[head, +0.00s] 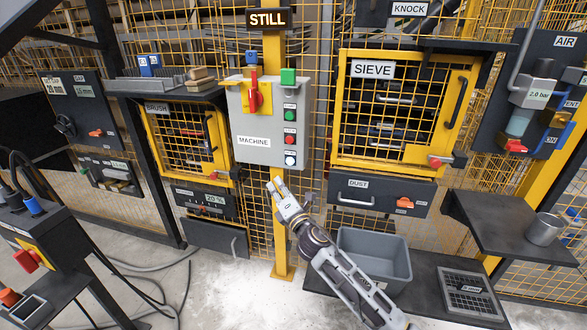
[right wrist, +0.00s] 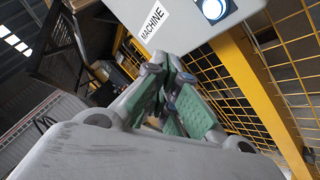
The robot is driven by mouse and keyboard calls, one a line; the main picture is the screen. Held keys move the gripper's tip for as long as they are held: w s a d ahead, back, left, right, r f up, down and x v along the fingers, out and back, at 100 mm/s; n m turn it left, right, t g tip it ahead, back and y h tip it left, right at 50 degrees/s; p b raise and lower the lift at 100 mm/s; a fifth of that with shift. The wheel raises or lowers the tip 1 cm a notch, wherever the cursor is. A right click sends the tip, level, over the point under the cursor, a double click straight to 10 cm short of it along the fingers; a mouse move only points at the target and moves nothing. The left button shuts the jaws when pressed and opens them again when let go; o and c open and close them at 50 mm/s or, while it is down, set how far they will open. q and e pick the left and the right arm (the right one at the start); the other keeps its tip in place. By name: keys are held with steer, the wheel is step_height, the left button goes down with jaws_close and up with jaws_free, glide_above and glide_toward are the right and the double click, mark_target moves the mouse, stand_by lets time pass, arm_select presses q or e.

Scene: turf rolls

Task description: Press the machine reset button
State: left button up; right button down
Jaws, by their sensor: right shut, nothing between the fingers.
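The grey machine panel (head: 258,125) hangs on the yellow post, with a "MACHINE" label. On its right side are a green button (head: 289,115), a red button (head: 290,140) and, lowest, a white button with a dark ring (head: 290,158). Their small labels are too small to read. My right gripper (head: 277,182) is shut and empty, just below the panel's lower edge, apart from the lowest button. In the right wrist view the shut fingers (right wrist: 170,72) point up toward the panel (right wrist: 185,25), where a lit white button (right wrist: 213,8) shows at the top edge. My left gripper is not in view.
A red switch handle (head: 253,95) sits on the panel's left. The caged "SIEVE" door (head: 395,110) is to the right, the "BRUSH" door (head: 185,140) to the left. A grey bin (head: 375,257) and a dark shelf (head: 510,225) stand lower right.

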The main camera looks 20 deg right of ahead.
mark_target(290, 161)
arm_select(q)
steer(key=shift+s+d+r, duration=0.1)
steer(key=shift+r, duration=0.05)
arm_select(e)
steer(key=shift+s+r, duration=0.2)
steer(key=shift+r, duration=0.2)
steer(key=shift+w, duration=0.1)
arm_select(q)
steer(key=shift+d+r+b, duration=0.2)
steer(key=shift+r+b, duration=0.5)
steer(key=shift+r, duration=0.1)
arm_select(e)
steer(key=w+d, duration=0.5)
steer(key=w, duration=0.2)
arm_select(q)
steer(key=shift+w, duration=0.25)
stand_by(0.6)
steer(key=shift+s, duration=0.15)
arm_select(e)
steer(key=shift+w+d, duration=0.2)
steer(key=shift+w, duration=0.2)
stand_by(0.4)
